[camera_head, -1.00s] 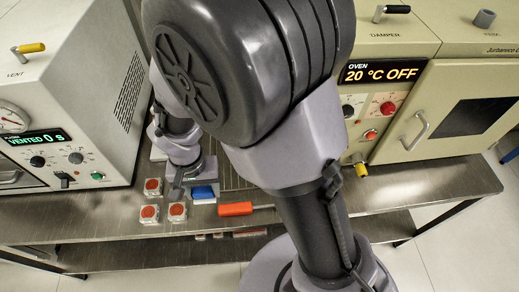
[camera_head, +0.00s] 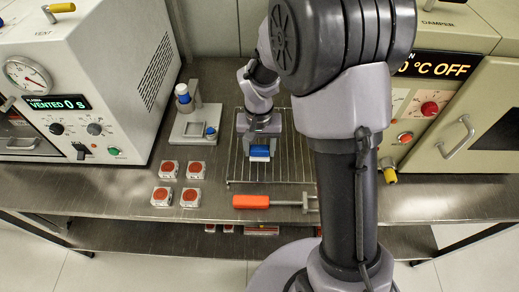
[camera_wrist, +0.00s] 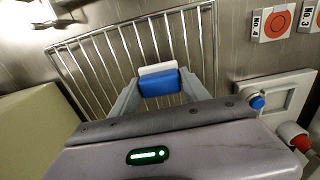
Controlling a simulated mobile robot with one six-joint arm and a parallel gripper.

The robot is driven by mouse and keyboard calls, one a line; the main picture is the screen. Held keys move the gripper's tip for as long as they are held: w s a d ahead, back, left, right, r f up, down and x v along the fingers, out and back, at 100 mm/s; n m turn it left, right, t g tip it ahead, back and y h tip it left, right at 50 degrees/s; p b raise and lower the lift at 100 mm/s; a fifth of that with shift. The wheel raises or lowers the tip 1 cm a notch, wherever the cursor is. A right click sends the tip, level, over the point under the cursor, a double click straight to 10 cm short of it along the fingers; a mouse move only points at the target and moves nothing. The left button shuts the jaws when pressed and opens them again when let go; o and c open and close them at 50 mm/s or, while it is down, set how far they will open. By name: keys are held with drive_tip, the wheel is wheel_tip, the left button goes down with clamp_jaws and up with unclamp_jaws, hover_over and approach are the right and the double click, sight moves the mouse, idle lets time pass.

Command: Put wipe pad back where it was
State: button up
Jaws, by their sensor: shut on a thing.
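The wipe pad is a small block with a blue body and a white face. In the head view the wipe pad (camera_head: 259,151) sits between the fingers of my gripper (camera_head: 259,143). In the wrist view the wipe pad (camera_wrist: 160,84) is held between the two grey fingertips of my gripper (camera_wrist: 160,88). My gripper is over a wire rack (camera_head: 235,172) on the bench. I cannot tell how high the pad is above the rack.
Several white boxes with red tops (camera_head: 190,197) lie to the left. An orange-handled tool (camera_head: 252,202) lies in front of the rack. A grey stand (camera_head: 193,127) with blue-capped parts is left of my gripper. The plasma machine (camera_head: 90,70) and oven (camera_head: 470,130) flank the bench.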

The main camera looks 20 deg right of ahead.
drive_tip(key=shift+f, duration=0.1)
drive_tip(key=o, duration=1.5)
drive_tip(key=shift+c, duration=0.2)
wheel_tip(320, 180, up, 12)
drive_tip(key=p, duration=0.6)
wheel_tip(320, 180, up, 5)
drive_tip(key=t, duration=0.1)
hover_over(259, 148)
drive_tip(key=s, duration=0.2)
drive_tip(key=s+a+r+t+y, duration=0.1)
drive_tip(key=s+a+r+t, duration=0.1)
drive_tip(key=s+r, duration=0.3)
drive_tip(key=s+a+r+t+y, duration=0.1)
drive_tip(key=s+r, duration=0.4)
drive_tip(key=s, duration=0.6)
drive_tip(key=shift+s+a+m+t, duration=0.35)
drive_tip(key=shift+s+m+t, duration=0.05)
drive_tip(key=shift+t, duration=0.5)
drive_tip(key=shift+r, duration=0.1)
